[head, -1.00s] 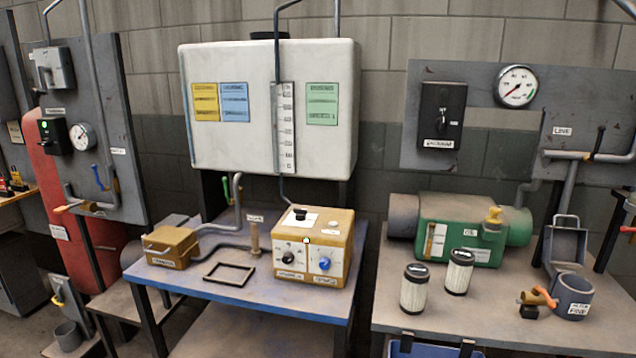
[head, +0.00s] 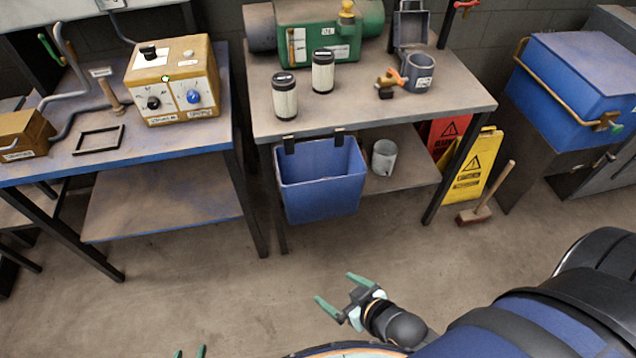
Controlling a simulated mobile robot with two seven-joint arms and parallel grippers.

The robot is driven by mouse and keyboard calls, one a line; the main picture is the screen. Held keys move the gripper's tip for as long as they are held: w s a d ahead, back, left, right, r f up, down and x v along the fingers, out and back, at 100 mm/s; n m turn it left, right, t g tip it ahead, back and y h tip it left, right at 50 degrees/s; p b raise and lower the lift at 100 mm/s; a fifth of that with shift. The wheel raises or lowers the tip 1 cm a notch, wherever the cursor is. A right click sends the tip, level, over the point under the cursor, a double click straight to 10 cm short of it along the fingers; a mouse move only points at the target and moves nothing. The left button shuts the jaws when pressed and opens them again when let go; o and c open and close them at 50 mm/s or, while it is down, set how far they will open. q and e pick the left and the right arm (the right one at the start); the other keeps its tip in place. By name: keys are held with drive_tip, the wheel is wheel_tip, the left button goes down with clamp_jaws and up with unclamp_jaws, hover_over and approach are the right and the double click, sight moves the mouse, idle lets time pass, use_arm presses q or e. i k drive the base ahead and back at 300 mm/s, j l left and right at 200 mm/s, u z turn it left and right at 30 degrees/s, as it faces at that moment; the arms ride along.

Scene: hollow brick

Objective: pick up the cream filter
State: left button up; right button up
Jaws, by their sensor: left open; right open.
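Two cream filters with black caps stand upright side by side on the right-hand table. One cream filter (head: 285,101) is nearer the front edge, and the other cream filter (head: 322,75) is just behind and to its right. My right gripper (head: 334,288) is open and empty, low over the floor in front of the table, well apart from both filters. My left gripper (head: 190,352) shows only its two fingertips at the bottom edge. They are apart with nothing between them.
The right table (head: 440,95) also holds a green machine (head: 300,35) and a grey cup (head: 419,72). A blue bin (head: 322,185) hangs from its front edge. The left table (head: 200,140) carries a yellow control box (head: 172,80). The floor in front is clear.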

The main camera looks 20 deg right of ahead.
sight(323, 58)
drive_tip(key=z, duration=1.45)
drive_tip(key=i+j+u, duration=0.5)
drive_tip(key=i, duration=0.35)
drive_tip(key=j, duration=0.1)
